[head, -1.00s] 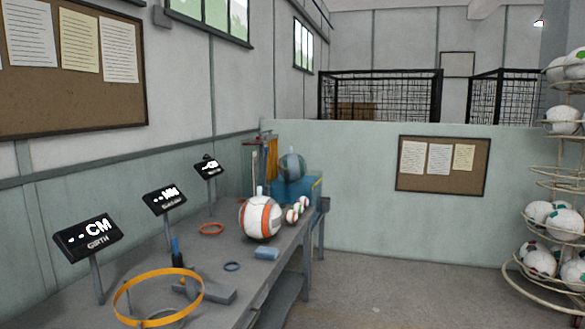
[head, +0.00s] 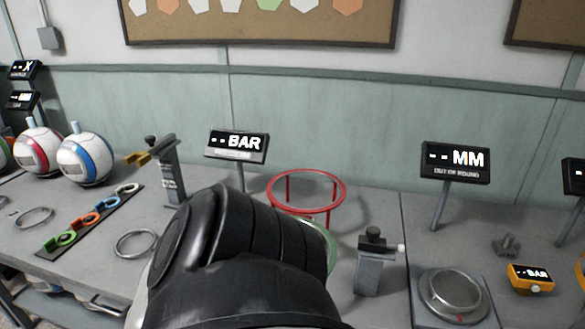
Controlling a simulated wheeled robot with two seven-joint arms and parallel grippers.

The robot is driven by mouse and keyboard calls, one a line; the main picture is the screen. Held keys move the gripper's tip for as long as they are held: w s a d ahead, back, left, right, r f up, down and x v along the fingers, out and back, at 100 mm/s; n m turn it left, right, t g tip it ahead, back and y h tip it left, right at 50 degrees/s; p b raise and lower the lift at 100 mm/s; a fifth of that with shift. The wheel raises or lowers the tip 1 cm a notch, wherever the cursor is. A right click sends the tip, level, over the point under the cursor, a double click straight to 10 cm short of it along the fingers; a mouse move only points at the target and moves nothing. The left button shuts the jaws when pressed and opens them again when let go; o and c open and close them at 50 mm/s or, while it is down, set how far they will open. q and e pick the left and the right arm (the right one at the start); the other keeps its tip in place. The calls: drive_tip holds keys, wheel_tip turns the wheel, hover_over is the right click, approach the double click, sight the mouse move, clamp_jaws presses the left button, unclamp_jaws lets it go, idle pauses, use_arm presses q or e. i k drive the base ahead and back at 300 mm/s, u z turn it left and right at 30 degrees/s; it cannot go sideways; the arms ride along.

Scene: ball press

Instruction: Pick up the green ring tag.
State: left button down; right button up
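A green ring tag (head: 60,241) lies at the near end of a dark strip (head: 98,215) on the left of the bench, in a row with orange, blue and white tags. A large black part of my own arm fills the lower middle of the head view, to the right of the strip. It does not cover the green tag. I cannot see the fingertips of either gripper. A pale green curved rim (head: 331,246) shows just behind the arm; most of it is hidden.
Balls (head: 84,158) stand at the left back. Loose metal rings (head: 136,243) lie near the strip. A red ring stand (head: 306,188), a grey clamp block (head: 374,262) and a round metal gauge (head: 454,293) stand on the bench (head: 400,226). Displays (head: 455,162) rise along the back.

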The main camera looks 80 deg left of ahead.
sight(51, 244)
drive_tip(key=u, duration=4.4)
drive_tip(key=i, duration=1.45)
drive_tip(key=u, duration=0.6)
